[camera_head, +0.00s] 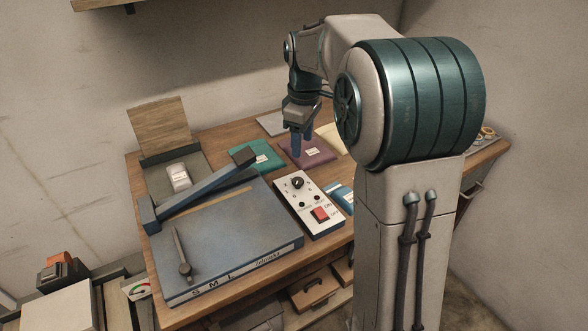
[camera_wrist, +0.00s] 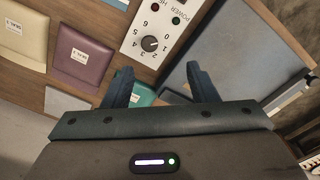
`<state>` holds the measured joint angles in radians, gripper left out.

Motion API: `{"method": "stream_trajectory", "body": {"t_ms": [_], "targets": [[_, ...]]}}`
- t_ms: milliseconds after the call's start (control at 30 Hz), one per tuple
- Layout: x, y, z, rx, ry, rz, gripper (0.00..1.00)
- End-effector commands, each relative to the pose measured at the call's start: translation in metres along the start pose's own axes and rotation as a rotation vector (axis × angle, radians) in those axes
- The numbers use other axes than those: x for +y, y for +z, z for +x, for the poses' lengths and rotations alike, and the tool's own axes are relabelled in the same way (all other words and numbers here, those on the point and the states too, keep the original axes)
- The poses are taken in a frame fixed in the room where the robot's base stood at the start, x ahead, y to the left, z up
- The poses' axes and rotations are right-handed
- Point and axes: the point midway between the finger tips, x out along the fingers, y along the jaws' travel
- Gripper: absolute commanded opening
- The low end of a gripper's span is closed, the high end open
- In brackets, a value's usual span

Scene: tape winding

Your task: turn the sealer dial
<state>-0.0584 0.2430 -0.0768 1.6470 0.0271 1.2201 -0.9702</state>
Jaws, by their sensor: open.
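The sealer dial (camera_head: 297,183) is a small dark knob near the far end of a white control panel (camera_head: 311,226). In the wrist view the dial (camera_wrist: 149,44) has a pale pointer mark and printed numbers around it. My gripper (camera_head: 302,152) hangs beyond the panel, above the purple packet, with its fingers pointing down. In the wrist view my gripper (camera_wrist: 159,75) is open and empty, its two blue fingers apart, and the dial appears just past the gap between the fingertips. The gripper appears apart from the dial.
A blue-grey sealer (camera_head: 215,240) with a raised arm lies left of the panel. Teal (camera_head: 262,157), purple (camera_head: 322,154) and blue packets lie around the panel. A red switch (camera_head: 320,214) sits at its near end. A white item (camera_head: 178,177) lies behind the sealer.

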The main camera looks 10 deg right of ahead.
Motion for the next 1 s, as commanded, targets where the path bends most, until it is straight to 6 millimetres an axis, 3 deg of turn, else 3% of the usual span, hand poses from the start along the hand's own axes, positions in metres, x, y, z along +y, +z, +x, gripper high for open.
{"method": "stream_trajectory", "body": {"t_ms": [200,433,800,1000], "targets": [[0.024,-0.020,0.011,-0.021,-0.023,-0.135,0.53],[0.026,-0.022,0.030,-0.025,-0.028,-0.157,0.53],[0.024,-0.020,0.106,-0.025,-0.028,-0.155,0.53],[0.023,-0.019,0.137,-0.024,-0.028,-0.155,0.53]]}}
